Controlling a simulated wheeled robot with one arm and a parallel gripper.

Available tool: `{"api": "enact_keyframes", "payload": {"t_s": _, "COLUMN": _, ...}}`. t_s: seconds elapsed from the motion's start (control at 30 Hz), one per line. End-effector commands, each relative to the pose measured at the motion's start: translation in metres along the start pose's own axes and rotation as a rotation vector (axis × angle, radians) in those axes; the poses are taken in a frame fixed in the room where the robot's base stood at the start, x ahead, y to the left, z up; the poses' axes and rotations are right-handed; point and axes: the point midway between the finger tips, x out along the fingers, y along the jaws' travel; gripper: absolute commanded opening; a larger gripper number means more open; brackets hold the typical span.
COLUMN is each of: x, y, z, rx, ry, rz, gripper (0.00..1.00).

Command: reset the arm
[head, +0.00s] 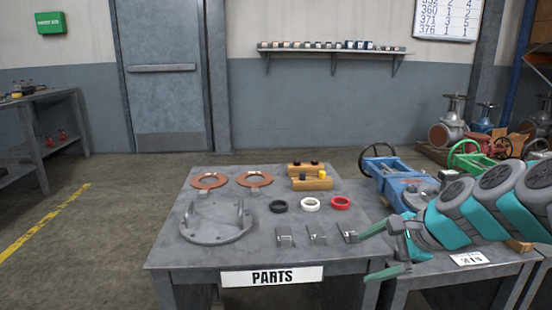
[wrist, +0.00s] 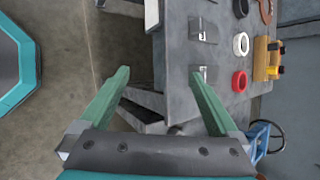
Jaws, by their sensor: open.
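My arm reaches in from the right in the head view, grey and teal. My gripper (head: 378,252) is at the right front corner of the parts table (head: 240,255). Its two green fingers are spread wide, with nothing between them. In the wrist view my gripper (wrist: 160,75) also shows open, over the table's edge and the floor. The nearest small metal bracket (head: 348,232) lies close beside the upper finger; I cannot tell whether they touch.
The table holds copper rings (head: 209,181), a grey flanged part (head: 215,220), black, white and red rings (head: 340,203), and wooden blocks (head: 312,184). A blue vise-like part (head: 400,180) stands on the right bench. Floor at left is clear.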

Motion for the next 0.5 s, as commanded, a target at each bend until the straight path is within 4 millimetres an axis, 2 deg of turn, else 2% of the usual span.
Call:
{"api": "enact_keyframes", "payload": {"t_s": 0.03, "x": 0.011, "y": 0.028, "z": 0.023, "rx": -0.136, "ry": 0.002, "rz": 0.084, "gripper": 0.97}}
{"api": "enact_keyframes", "payload": {"t_s": 0.1, "x": 0.021, "y": 0.07, "z": 0.045, "rx": -0.339, "ry": 0.002, "rz": 0.203, "gripper": 0.97}}
{"api": "enact_keyframes", "payload": {"t_s": 0.17, "x": 0.026, "y": 0.109, "z": 0.059, "rx": -0.517, "ry": -0.004, "rz": 0.31, "gripper": 0.97}}
{"api": "enact_keyframes", "payload": {"t_s": 0.2, "x": 0.026, "y": 0.135, "z": 0.065, "rx": -0.634, "ry": -0.011, "rz": 0.384, "gripper": 0.97}}
{"api": "enact_keyframes", "payload": {"t_s": 0.3, "x": 0.02, "y": 0.199, "z": 0.07, "rx": -0.906, "ry": -0.046, "rz": 0.562, "gripper": 0.97}}
{"api": "enact_keyframes", "payload": {"t_s": 0.4, "x": 0.007, "y": 0.251, "z": 0.064, "rx": -1.115, "ry": -0.092, "rz": 0.716, "gripper": 0.97}}
{"api": "enact_keyframes", "payload": {"t_s": 0.5, "x": -0.006, "y": 0.284, "z": 0.056, "rx": -1.253, "ry": -0.136, "rz": 0.823, "gripper": 0.97}}
